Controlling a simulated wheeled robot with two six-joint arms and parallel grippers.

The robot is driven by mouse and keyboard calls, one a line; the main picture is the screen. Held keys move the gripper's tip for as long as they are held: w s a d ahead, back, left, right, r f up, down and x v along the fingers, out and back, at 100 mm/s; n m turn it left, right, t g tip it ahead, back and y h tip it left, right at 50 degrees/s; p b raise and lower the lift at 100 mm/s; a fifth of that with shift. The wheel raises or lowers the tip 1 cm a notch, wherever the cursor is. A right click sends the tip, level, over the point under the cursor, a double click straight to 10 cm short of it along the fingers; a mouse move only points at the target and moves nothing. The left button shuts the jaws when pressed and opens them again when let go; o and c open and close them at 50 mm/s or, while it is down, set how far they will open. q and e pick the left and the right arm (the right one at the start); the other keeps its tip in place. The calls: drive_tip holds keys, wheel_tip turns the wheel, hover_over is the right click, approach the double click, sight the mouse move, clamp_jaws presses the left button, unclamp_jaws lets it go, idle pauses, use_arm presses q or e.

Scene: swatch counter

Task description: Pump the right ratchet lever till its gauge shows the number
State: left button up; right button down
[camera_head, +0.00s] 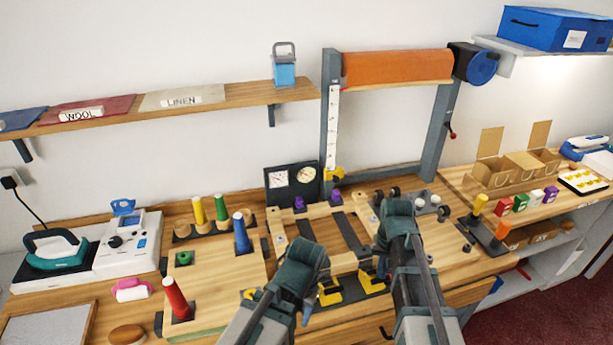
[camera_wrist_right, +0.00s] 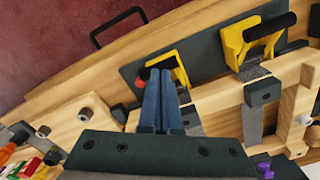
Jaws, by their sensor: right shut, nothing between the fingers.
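The right lever (camera_wrist_right: 180,74) is a yellow bracket with a dark grip, on a dark plate (camera_wrist_right: 205,60) near the counter's front. My right gripper (camera_wrist_right: 159,80) is shut with nothing in it; its fingertips overlap this lever's grip in the right wrist view, and I cannot tell if they touch. The left lever (camera_wrist_right: 236,45) is a matching yellow bracket with a black grip, to the right in that view. It also shows in the head view (camera_head: 329,291). Two white dials, left (camera_head: 279,179) and right (camera_head: 307,174), sit on a black panel; their readings are too small. My left gripper (camera_head: 309,307) is partly hidden by its arm.
Wooden rails stand behind the levers, with purple knobs (camera_head: 299,202) at their far end. Coloured pegs (camera_head: 241,232) stand to the left, beside an iron (camera_head: 55,250). An orange roll (camera_head: 395,66) hangs on a grey frame. Cardboard boxes (camera_head: 512,172) stand at right.

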drive_tip(key=shift+r+p, duration=3.05)
drive_tip(key=shift+r, duration=0.05)
drive_tip(key=shift+s+a+f, duration=0.1)
drive_tip(key=shift+f, duration=0.05)
drive_tip(key=s+a+f+n+b, duration=0.2)
drive_tip(key=s+a+n, duration=0.1)
drive_tip(key=s+a, duration=0.2)
drive_tip(key=s+a+f+n+h+b, duration=0.1)
drive_tip(key=s+a+f+n+b, duration=0.1)
drive_tip(key=s+a, duration=0.3)
drive_tip(key=s, duration=0.4)
drive_tip(key=shift+s+n, duration=0.15)
drive_tip(key=shift+n, duration=0.25)
drive_tip(key=shift+a, duration=0.1)
